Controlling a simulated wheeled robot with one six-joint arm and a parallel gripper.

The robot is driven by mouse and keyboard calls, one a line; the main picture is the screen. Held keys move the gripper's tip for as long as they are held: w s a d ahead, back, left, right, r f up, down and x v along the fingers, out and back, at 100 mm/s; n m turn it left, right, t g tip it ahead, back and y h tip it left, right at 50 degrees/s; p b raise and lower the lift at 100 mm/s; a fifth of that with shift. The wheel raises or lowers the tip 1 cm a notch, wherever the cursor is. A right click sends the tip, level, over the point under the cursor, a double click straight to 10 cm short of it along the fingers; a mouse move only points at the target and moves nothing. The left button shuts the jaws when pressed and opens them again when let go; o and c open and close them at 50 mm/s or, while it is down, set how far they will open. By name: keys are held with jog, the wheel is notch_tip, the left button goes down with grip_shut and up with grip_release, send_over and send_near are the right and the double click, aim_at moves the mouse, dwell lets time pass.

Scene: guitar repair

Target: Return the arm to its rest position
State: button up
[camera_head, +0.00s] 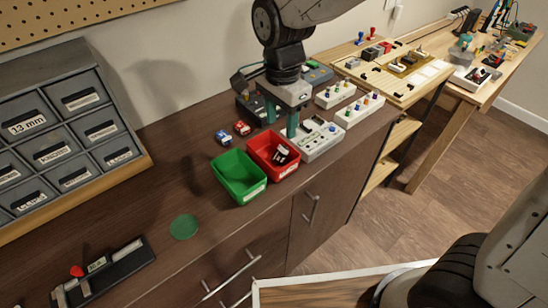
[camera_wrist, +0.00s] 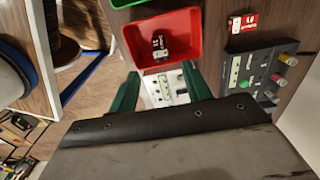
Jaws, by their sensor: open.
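My gripper (camera_head: 281,118) has two green fingers spread apart with nothing between them. In the head view it hangs above the dark cabinet top, near the red bin's far right corner and a white device (camera_head: 320,141). The gripper also shows in the wrist view (camera_wrist: 160,91), with part of the white device (camera_wrist: 168,86) between and beyond its fingers. My arm reaches down from the top of the head view. Whether the fingers touch anything below is unclear.
A red bin (camera_head: 260,146) holding a small white-and-dark item (camera_head: 281,155) stands beside a green bin (camera_head: 231,169). Small-part drawers (camera_head: 60,125) are at left. Several electronic boxes crowd the gripper. The cabinet front by the green disc (camera_head: 184,227) is fairly clear.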

notch_tip(320, 180, up, 2)
jog(key=shift+r, duration=0.15)
dwell(0.4)
jog(key=s+d+r+n, duration=0.3)
jog(key=s+d+n, duration=0.2)
jog(key=s+d, duration=0.4)
jog(key=s+d+r+n+t, duration=0.1)
jog(key=s+d+r+n, duration=0.3)
jog(key=s+d, duration=0.6)
jog(key=shift+s+d+r+n, duration=0.25)
jog(key=shift+d+n, duration=0.65)
jog(key=shift+n, duration=0.2)
